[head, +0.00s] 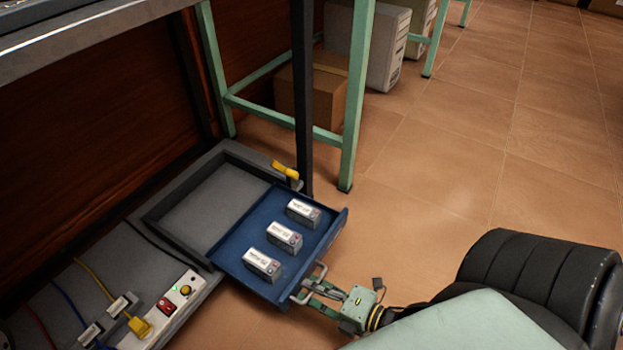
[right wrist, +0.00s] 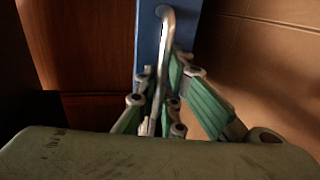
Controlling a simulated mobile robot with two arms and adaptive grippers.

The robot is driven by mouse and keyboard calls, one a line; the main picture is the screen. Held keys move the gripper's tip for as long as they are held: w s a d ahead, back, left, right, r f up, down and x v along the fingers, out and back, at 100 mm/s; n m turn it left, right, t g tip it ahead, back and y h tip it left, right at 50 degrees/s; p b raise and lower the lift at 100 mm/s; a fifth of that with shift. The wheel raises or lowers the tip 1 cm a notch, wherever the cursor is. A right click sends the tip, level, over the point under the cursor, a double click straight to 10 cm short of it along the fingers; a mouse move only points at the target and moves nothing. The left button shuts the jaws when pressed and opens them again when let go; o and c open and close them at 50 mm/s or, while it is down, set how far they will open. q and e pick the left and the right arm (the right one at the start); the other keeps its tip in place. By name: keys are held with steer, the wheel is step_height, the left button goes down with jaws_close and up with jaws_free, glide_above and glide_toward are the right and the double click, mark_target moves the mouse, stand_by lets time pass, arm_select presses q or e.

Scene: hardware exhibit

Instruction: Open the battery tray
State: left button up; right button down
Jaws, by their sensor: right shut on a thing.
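The blue battery tray (head: 240,258) is pulled part of the way out of its grey housing (head: 160,215), low down on the left. Three white batteries stand on it in a row; the middle battery (head: 284,237) is one of them. My right gripper (head: 308,287) is shut on the tray's metal handle (head: 297,296) at the front. In the right wrist view the handle (right wrist: 166,60) runs between the green fingers (right wrist: 160,105), with the blue tray front (right wrist: 147,45) behind it. My left gripper is not in view.
A grey unit with a red switch (head: 166,306), a yellow plug (head: 139,326) and cables lies left of the tray. A yellow piece (head: 285,170) sits at the housing's far corner. A green table leg (head: 356,100) and cardboard box (head: 325,95) stand behind. Tiled floor (head: 440,190) at right is clear.

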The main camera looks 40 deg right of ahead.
steer(key=c, duration=2.1)
jaws_free()
steer(key=shift+s, duration=0.1)
steer(key=v, duration=1.1)
steer(key=shift+s+d+r, duration=0.1)
steer(key=shift+s+d, duration=0.05)
steer(key=shift+s, duration=0.2)
steer(key=shift+s, duration=0.1)
